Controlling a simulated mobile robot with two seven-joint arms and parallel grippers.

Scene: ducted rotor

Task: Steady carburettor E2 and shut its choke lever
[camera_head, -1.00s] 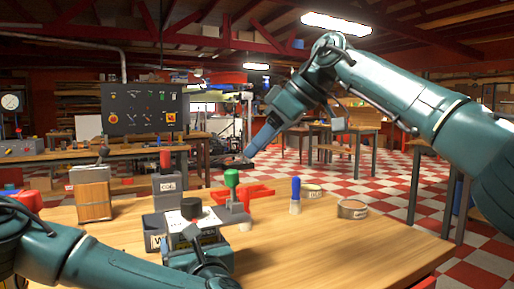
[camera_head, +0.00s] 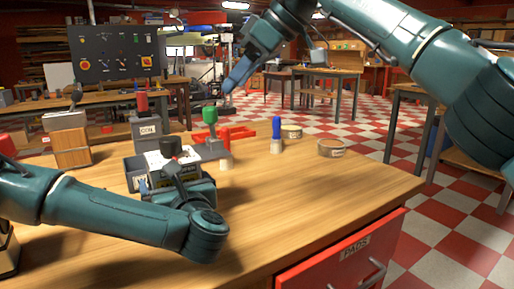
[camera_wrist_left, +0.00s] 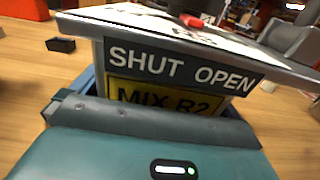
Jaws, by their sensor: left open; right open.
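A box-shaped unit (camera_head: 158,166) with a white top and black round knob (camera_head: 170,146) stands on the wooden table. In the left wrist view its front (camera_wrist_left: 180,68) reads "SHUT OPEN" above a yellow "MIX R2" label; I see no "E2". A red piece (camera_wrist_left: 193,20) shows on its top there, cut by the frame edge. My left gripper (camera_head: 180,188) is open, low at the unit's near side; its fingertips are mostly hidden, so contact is unclear. My right gripper (camera_head: 238,74) is open and empty in the air, above and beyond the green-knobbed stand (camera_head: 210,118).
A grey box with a red knob (camera_head: 145,130) stands behind the unit. A wooden block (camera_head: 72,150) is at left. The table's front right is clear, above a red drawer (camera_head: 345,258).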

